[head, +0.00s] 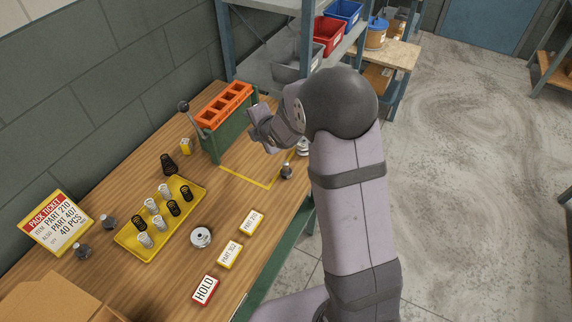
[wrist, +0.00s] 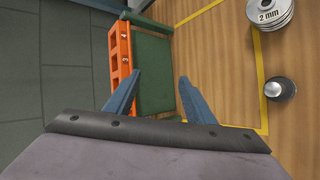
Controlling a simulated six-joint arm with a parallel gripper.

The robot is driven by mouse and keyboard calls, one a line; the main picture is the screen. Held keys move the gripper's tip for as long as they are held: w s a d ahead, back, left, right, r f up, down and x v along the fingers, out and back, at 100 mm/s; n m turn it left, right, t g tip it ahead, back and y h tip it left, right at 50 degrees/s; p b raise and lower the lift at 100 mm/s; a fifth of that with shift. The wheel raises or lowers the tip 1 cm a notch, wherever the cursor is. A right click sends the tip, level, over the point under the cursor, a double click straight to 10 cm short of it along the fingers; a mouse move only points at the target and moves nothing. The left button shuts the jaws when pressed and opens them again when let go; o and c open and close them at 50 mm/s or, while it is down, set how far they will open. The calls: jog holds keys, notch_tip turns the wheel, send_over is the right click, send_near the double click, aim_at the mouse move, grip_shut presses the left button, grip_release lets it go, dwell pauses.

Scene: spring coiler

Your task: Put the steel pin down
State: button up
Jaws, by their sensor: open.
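My gripper (head: 262,128) is open, over the yellow-taped area beside the green machine (head: 217,135) with the orange top. In the wrist view its two blue fingers (wrist: 155,88) stand apart with nothing between them, in front of the green body (wrist: 152,70). No part is plainly marked as the steel pin. A short grey metal piece (head: 287,171) stands near the tape's right corner, apart from the fingers; it also shows in the wrist view (wrist: 280,89). Two similar grey pieces stand by the pack ticket, one nearer (head: 82,252) and one farther (head: 109,222).
A yellow tray (head: 190,228) holds several black and white springs. A black spring (head: 168,163) and a steel disc (head: 201,238) stand near it. Label cards, a cardboard box (head: 50,298) and the pack ticket (head: 57,222) occupy the front. A 2 mm disc stack (wrist: 270,14) stands at right.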

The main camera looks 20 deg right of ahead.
jog(key=s+d+f+n+g+h+b, duration=0.1)
jog(key=s+f+n+g+h, duration=0.15)
jog(key=s+n+g, duration=0.2)
jog(key=n+g+h, duration=0.3)
send_over(284, 164)
jog(key=s+a, duration=0.2)
jog(key=f, duration=0.1)
jog(key=shift+m, duration=0.25)
jog(key=shift+p+x, duration=0.35)
jog(key=shift+x, duration=3.4)
grip_shut()
jog(key=shift+w+r, duration=0.1)
notch_tip(284, 164, up, 10)
jog(key=shift+f+b, duration=0.1)
jog(key=shift+b, duration=0.3)
